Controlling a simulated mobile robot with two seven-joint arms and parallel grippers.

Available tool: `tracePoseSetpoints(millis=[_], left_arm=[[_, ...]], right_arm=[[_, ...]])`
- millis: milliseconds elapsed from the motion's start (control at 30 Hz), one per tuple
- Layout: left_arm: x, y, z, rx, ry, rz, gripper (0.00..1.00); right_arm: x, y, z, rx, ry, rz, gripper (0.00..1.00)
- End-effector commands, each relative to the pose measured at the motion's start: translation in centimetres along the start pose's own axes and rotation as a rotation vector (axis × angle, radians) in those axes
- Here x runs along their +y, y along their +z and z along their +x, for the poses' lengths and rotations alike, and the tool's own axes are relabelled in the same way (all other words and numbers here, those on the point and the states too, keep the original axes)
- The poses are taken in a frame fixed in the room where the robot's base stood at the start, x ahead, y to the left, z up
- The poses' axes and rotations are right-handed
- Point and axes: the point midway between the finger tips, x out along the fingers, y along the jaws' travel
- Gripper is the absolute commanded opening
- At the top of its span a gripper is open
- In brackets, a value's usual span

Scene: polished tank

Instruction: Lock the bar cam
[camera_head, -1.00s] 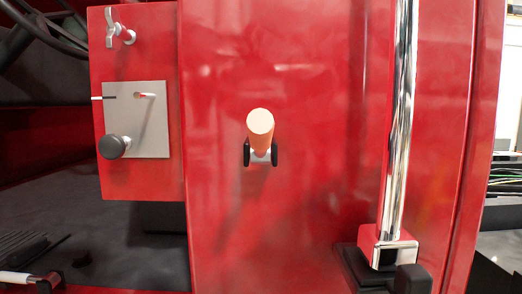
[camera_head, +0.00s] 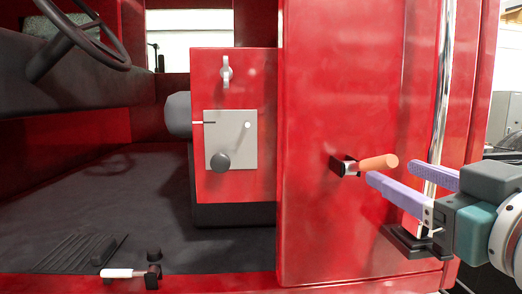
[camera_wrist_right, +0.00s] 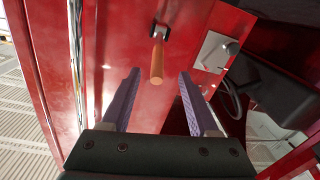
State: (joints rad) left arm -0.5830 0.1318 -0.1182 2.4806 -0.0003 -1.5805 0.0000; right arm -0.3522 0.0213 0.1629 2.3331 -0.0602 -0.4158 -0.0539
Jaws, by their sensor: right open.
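A lever with an orange handle (camera_head: 378,163) sticks out from a black mount (camera_head: 342,166) on the red panel (camera_head: 340,90). I take this lever to be the bar cam, though no label shows. It points right in the head view, and the handle also shows in the right wrist view (camera_wrist_right: 157,62). My right gripper (camera_head: 393,172) is open, its purple fingers near the handle's free end. In the right wrist view the handle's end appears between the fingertips (camera_wrist_right: 159,75); I see no grip on it. My left gripper is out of view.
A chrome upright bar (camera_head: 442,90) rises behind the right gripper from a dark base (camera_head: 403,241). Left of the panel is a red box with a grey plate (camera_head: 238,130), a black knob (camera_head: 220,161) and a wing-shaped latch (camera_head: 226,70). A white-gripped lever (camera_head: 118,273) lies low at left.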

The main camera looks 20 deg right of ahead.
Motion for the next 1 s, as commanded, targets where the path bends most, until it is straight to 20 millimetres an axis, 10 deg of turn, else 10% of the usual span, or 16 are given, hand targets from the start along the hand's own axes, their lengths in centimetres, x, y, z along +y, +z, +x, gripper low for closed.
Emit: tracePoseSetpoints(millis=[500,1000], left_arm=[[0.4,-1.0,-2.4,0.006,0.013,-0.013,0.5],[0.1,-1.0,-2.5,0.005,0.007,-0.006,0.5]], right_arm=[[-0.1,-0.1,8.0,-0.002,-0.003,0.0,0.61],[-0.1,0.1,8.8,-0.004,-0.003,0.0,0.51]])
